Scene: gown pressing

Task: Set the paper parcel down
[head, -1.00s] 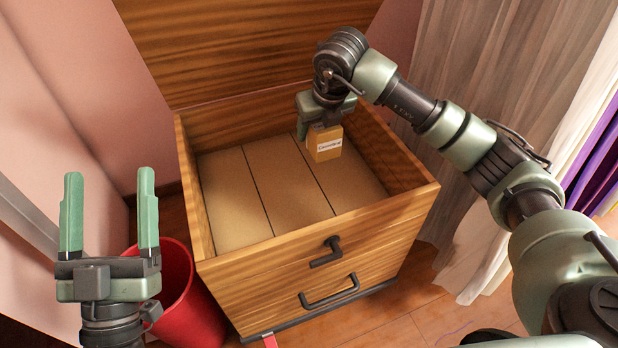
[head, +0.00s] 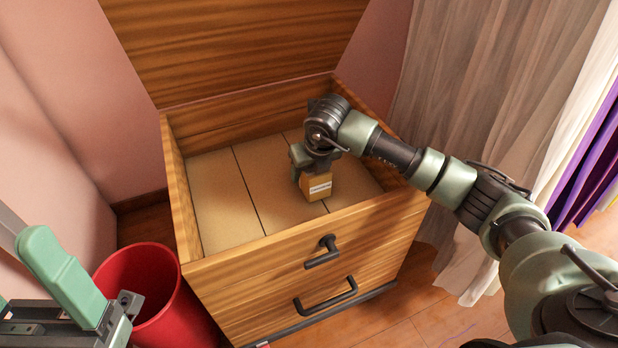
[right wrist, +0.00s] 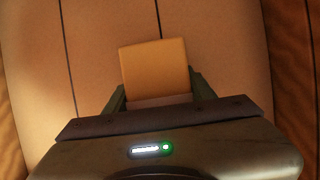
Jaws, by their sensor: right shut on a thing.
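The paper parcel (head: 318,187) is a small orange-tan block with a white printed label on its front. It is inside the open wooden chest (head: 300,235), low over the plank-like bottom (head: 215,205). I cannot tell whether it touches the bottom. My right gripper (head: 312,170) holds it from above. The right wrist view shows the parcel (right wrist: 155,68) between the fingers, with the bottom's dark seams behind it. My left gripper (head: 35,285) is at the lower left edge, partly cut off, empty, with its fingers apart.
The chest's lid (head: 235,45) stands raised at the back. A red bin (head: 150,285) stands on the floor left of the chest. Pale curtains (head: 480,110) hang at the right. The bottom left of the parcel is bare.

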